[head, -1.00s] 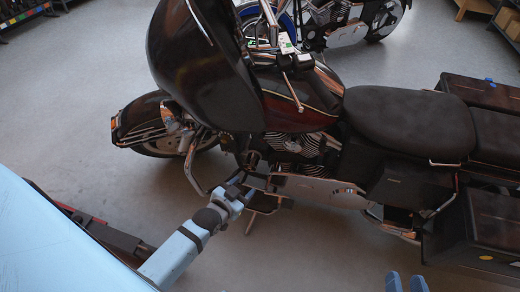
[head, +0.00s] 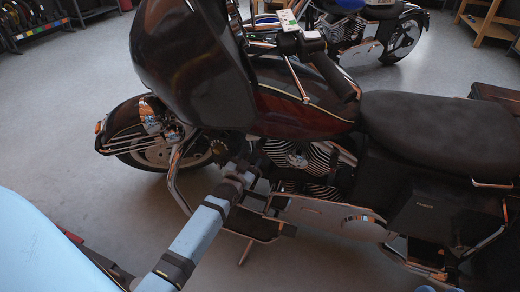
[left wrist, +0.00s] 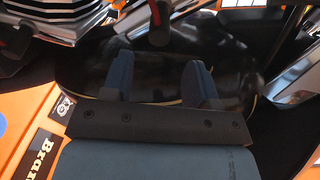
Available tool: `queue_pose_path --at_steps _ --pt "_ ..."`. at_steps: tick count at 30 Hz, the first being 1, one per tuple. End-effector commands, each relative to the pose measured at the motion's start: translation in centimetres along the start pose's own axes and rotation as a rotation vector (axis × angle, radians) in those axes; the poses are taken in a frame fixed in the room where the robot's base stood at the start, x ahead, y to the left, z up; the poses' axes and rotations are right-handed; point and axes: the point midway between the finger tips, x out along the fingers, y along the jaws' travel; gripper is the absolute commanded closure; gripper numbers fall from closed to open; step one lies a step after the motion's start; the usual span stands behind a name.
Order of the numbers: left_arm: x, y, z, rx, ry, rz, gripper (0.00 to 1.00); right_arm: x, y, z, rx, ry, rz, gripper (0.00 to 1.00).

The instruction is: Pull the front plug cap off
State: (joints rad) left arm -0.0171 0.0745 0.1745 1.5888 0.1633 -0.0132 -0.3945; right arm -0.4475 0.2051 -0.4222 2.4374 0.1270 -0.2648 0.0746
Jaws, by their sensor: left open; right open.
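The motorcycle's engine (head: 300,160), with chrome fins, is in the middle of the head view. My left gripper (head: 246,168) reaches to its front side, below the tank. In the left wrist view the two blue fingers (left wrist: 158,72) are apart, with nothing between their tips. A dark rounded piece that looks like the front plug cap (left wrist: 158,37), with a red part above it, lies beyond the gap, apart from the fingers. In the head view I cannot make out the cap behind my gripper. My right gripper (head: 440,288) barely shows at the bottom edge, its blue fingertips apart.
The dark fairing (head: 190,60) hangs over the front of the engine. A chrome crash bar (head: 175,180) curves left of my left gripper, and a footboard (head: 255,226) lies below it. A second motorcycle (head: 360,30) stands behind.

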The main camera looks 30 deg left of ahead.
Motion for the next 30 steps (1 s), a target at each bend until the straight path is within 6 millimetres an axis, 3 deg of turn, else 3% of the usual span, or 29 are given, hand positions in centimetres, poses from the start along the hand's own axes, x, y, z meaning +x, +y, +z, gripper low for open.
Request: queue_pose_path --at_steps 6,12,25,30 --pt "4.7 0.1 0.3 0.000 0.001 0.000 0.46 -0.1 0.5 2.7 0.003 -0.076 -0.006 0.55" --pt "7.3 0.1 0.2 0.000 0.000 0.000 0.46 -0.2 0.6 4.1 0.005 -0.128 -0.011 0.55" --pt "8.2 0.0 0.1 0.000 -0.001 0.001 0.46 -0.2 0.7 4.5 0.006 -0.149 -0.013 0.55" --pt "8.2 0.0 0.1 0.000 -0.001 0.001 0.85 -0.2 0.7 4.5 0.006 -0.149 -0.013 0.55"
